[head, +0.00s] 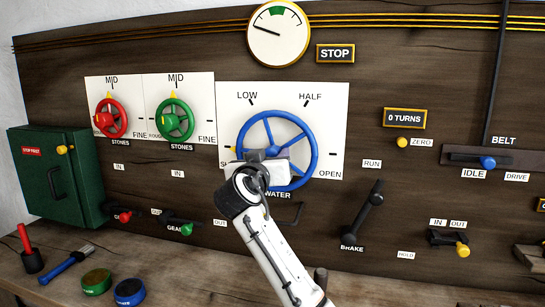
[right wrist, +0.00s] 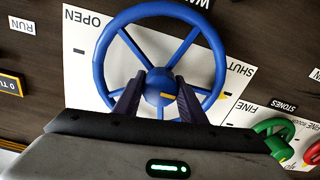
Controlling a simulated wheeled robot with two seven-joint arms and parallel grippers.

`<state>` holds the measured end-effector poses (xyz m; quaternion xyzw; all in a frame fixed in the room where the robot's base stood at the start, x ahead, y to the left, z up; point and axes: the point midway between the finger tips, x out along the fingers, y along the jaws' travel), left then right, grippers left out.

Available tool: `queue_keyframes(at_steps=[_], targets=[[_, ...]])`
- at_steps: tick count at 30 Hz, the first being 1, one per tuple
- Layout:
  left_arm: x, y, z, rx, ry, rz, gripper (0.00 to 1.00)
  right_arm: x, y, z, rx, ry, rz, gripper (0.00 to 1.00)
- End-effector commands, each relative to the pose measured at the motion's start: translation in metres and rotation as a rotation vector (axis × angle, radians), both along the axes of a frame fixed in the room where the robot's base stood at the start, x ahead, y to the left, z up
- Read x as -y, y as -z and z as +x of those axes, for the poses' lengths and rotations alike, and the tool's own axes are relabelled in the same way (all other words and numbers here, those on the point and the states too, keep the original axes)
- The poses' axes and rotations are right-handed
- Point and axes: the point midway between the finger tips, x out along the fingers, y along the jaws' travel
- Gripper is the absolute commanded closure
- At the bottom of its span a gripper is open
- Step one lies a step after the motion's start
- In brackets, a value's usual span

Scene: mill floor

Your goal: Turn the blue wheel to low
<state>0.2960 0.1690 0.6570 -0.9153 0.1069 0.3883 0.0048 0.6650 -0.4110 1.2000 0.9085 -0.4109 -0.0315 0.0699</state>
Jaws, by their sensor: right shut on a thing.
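The blue wheel (head: 315,152) is mounted on a white plate marked SHUT, LOW, HALF and OPEN, with WATER below. A small yellow mark (head: 233,150) shows at the wheel's left edge, by the partly hidden SHUT label and below LOW. My right gripper (head: 265,158) is at the wheel's centre and hides its hub in the head view. In the right wrist view the two dark fingers (right wrist: 160,96) lie on either side of the blue wheel's hub (right wrist: 157,78), shut on it. My left gripper is not in view.
Red (head: 111,119) and green (head: 175,119) wheels are left of the white plate. A black brake lever (head: 363,213) stands to its right. A green box (head: 57,178) is at far left. A brush (head: 66,262) and round tins lie on the bench below.

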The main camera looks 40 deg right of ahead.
Motion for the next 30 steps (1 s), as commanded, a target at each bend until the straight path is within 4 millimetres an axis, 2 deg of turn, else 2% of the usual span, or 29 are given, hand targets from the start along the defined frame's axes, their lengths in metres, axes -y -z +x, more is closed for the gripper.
queue_keyframes(at_steps=[8, 16, 24, 30], targets=[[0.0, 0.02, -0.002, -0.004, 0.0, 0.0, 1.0, -0.001, 0.005, 0.0, 0.061, -0.002, 0.056, 0.85], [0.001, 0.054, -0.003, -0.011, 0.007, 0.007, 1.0, -0.002, 0.008, 0.0, 0.22, -0.002, 0.192, 0.85], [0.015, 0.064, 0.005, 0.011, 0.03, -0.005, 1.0, -0.002, 0.006, 0.001, 0.415, -0.003, 0.358, 0.85], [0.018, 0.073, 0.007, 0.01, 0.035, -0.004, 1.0, -0.002, 0.005, 0.0, 0.55, -0.002, 0.474, 0.85]])
